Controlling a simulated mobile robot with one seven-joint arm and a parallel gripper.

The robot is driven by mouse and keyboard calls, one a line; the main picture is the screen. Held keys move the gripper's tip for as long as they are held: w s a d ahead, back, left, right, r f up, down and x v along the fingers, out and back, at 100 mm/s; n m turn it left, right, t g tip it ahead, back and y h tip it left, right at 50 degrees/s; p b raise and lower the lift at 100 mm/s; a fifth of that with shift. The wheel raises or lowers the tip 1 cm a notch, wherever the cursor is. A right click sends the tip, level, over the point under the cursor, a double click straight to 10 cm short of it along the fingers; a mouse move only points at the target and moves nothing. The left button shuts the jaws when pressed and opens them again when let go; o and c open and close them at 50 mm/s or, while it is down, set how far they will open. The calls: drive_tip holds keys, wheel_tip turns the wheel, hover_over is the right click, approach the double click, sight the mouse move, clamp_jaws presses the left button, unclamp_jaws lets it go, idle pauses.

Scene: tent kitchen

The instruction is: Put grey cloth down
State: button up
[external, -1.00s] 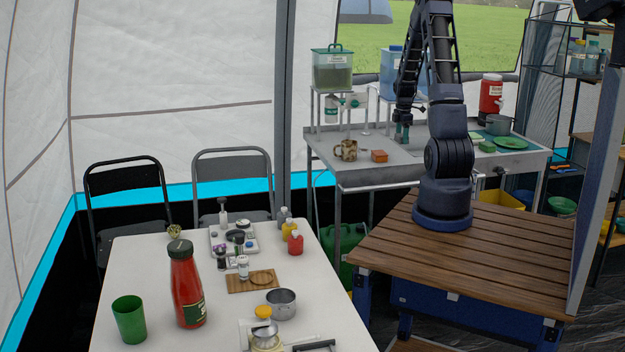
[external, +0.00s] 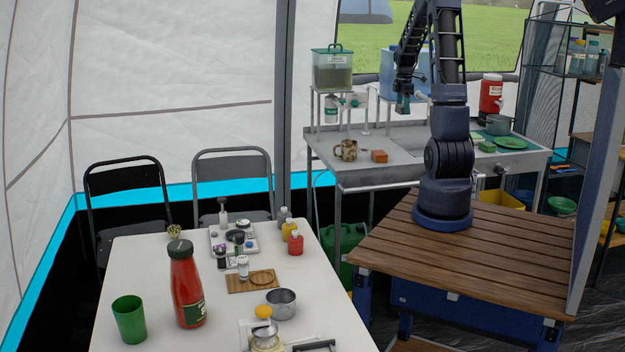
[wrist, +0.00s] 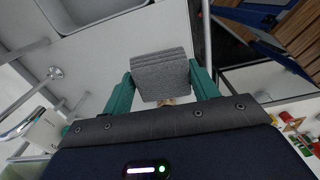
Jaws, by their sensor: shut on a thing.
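The grey cloth (wrist: 161,76) shows in the wrist view as a small folded block between the two green fingers. My gripper (wrist: 160,88) is shut on it, with a finger pressed to each side. In the external view my gripper (external: 403,104) hangs above the metal sink counter (external: 400,160), in front of the blue water container. The cloth cannot be made out in the external view. A gap shows between the gripper and the counter top.
A camouflage mug (external: 346,150) and an orange-brown block (external: 380,156) stand on the counter's left part. A green plate (external: 510,143) and green sponges (external: 488,147) lie at its right. The wrist view shows a sink basin (wrist: 90,12).

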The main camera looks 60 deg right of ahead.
drive_tip(key=w+a+n, duration=0.2)
drive_tip(key=w+a, duration=0.3)
drive_tip(key=w, duration=0.5)
drive_tip(key=w+a+n, duration=0.2)
drive_tip(key=w+a, duration=0.4)
drive_tip(key=w, duration=0.3)
drive_tip(key=w+a+n, duration=0.1)
drive_tip(key=w+a, duration=0.4)
drive_tip(key=w, duration=0.5)
drive_tip(key=w+a+n, duration=0.2)
drive_tip(key=w+a, duration=0.4)
drive_tip(key=a, duration=0.5)
drive_tip(key=w+a+f+n, duration=0.1)
drive_tip(key=w+a, duration=0.4)
drive_tip(key=a, duration=0.5)
drive_tip(key=w+a+n, duration=0.2)
drive_tip(key=w+a, duration=0.4)
drive_tip(key=a, duration=0.5)
drive_tip(key=w+a+f+n, duration=0.1)
drive_tip(key=w+a+n, duration=0.15)
drive_tip(key=a, duration=1.55)
drive_tip(key=n, duration=0.6)
hover_over(148, 277)
wheel_tip(148, 277, down, 4)
wheel_tip(148, 277, down, 20)
drive_tip(key=shift+r, duration=0.1)
